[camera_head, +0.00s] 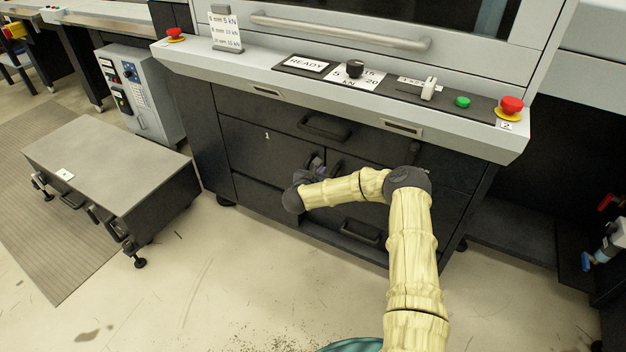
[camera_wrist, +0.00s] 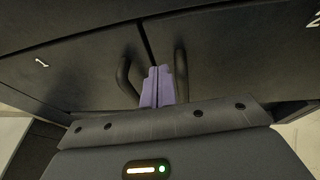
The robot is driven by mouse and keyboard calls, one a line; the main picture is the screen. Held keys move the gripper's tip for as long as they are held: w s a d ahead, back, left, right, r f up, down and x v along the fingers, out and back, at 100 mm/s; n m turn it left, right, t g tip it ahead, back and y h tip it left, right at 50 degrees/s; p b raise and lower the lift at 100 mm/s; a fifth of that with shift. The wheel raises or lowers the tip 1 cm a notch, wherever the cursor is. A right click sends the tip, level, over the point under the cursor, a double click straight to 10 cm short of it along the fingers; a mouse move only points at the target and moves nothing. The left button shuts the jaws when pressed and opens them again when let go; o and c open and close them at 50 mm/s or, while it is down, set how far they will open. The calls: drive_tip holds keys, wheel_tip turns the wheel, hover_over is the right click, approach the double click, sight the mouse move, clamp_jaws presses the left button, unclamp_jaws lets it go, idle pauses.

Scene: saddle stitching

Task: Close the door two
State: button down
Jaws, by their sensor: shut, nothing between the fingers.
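Door two (camera_wrist: 235,55) is the dark cabinet door on the right in the wrist view, marked "2" at its upper right. It looks about level with door one (camera_wrist: 80,70), with a narrow dark seam between them; any slight opening is hard to judge. In the head view my arm hides part of door two (camera_head: 375,172). My gripper (camera_wrist: 158,72) has purple fingers, shut and empty, between the door-one handle (camera_wrist: 124,78) and the door-two handle (camera_wrist: 181,76). I cannot tell whether the fingers touch door two. My gripper also shows at the handles in the head view (camera_head: 317,166).
A drawer with a bar handle (camera_head: 323,127) lies above the doors, and another handle (camera_head: 361,232) lies below. The control panel (camera_head: 390,85) overhangs the cabinet front. A low grey-topped unit (camera_head: 110,155) stands at the left. The floor between it and my arm is clear.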

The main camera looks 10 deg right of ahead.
drive_tip(key=v, duration=0.7)
drive_tip(key=shift+a+p, duration=0.4)
drive_tip(key=shift+a, duration=0.1)
drive_tip(key=a+r+n+t+y, duration=0.2)
drive_tip(key=a+r+n+y, duration=0.45)
drive_tip(key=n, duration=0.85)
drive_tip(key=s+a+n+g+y, duration=0.4)
drive_tip(key=s+n, duration=0.3)
drive_tip(key=n, duration=0.4)
drive_tip(key=s+d+r+n+g+h, duration=0.1)
drive_tip(key=s+d+r+n+g, duration=0.1)
drive_tip(key=s+d+n, duration=0.5)
drive_tip(key=s+r+n+g+h, duration=0.1)
drive_tip(key=s+r+n+g, duration=0.25)
drive_tip(key=s, duration=0.85)
drive_tip(key=s+d+r+n+g+h, duration=0.1)
drive_tip(key=s+d+r+n+g, duration=0.1)
drive_tip(key=s+d+n, duration=0.5)
drive_tip(key=w+a+p+v, duration=0.1)
drive_tip(key=p+v, duration=1)
drive_tip(key=p, duration=0.1)
drive_tip(key=w+a+p+v, duration=0.2)
drive_tip(key=p+v, duration=0.9)
drive_tip(key=v, duration=0.1)
drive_tip(key=shift+w+r+m+p, duration=0.15)
drive_tip(key=shift+r+m+p, duration=0.2)
drive_tip(key=shift+r+m, duration=0.15)
